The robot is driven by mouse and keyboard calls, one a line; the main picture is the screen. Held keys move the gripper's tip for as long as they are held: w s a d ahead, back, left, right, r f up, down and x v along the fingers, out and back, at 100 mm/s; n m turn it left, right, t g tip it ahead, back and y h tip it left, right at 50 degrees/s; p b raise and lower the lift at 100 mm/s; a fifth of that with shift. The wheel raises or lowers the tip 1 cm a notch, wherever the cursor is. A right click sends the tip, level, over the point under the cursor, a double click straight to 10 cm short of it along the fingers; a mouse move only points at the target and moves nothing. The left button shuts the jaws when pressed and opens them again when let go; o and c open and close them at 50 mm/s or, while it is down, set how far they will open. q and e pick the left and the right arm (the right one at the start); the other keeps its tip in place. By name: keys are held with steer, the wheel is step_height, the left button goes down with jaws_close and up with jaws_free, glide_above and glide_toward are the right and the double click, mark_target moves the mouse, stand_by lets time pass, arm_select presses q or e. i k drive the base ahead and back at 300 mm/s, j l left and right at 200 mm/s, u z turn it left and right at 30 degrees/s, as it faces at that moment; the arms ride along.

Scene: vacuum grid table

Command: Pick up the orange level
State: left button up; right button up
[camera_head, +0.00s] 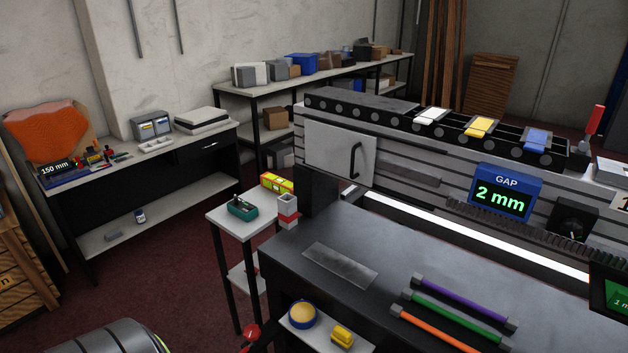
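An orange bar (434,330) with grey end caps lies at the front of the dark table (335,235), slanting down to the right. Its right end runs close to the bottom edge of the view. A green bar (455,317) and a purple bar (465,303) of like shape lie behind it, roughly parallel and apart. I cannot tell from its look alone whether the orange bar is a level. Neither of my grippers shows in the head view, and nothing is seen touching the bars.
A flat grey plate (340,265) lies left of the bars, with bare tabletop between. A blue GAP display (506,192) reads 2 mm behind the table. A small side stand (229,222) holds a yellow-red box (277,182). A lower shelf (318,337) carries yellow items.

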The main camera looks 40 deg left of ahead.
mark_target(269, 181)
steer(key=u, duration=1.6)
steer(key=i+j+u, duration=1.2)
steer(key=i+u, duration=0.3)
steer(key=i+z, duration=0.4)
steer(key=i+j+z, duration=0.1)
steer(key=i+z, duration=0.3)
steer(key=i, duration=0.25)
steer(key=i+j+z, duration=0.4)
steer(key=i+z, duration=0.25)
steer(key=z, duration=0.2)
steer(key=i+z, duration=0.25)
steer(key=z, duration=0.25)
steer(key=i+j+z, duration=0.2)
steer(key=z, duration=0.25)
steer(key=i+j+z, duration=0.2)
steer(key=z, duration=0.25)
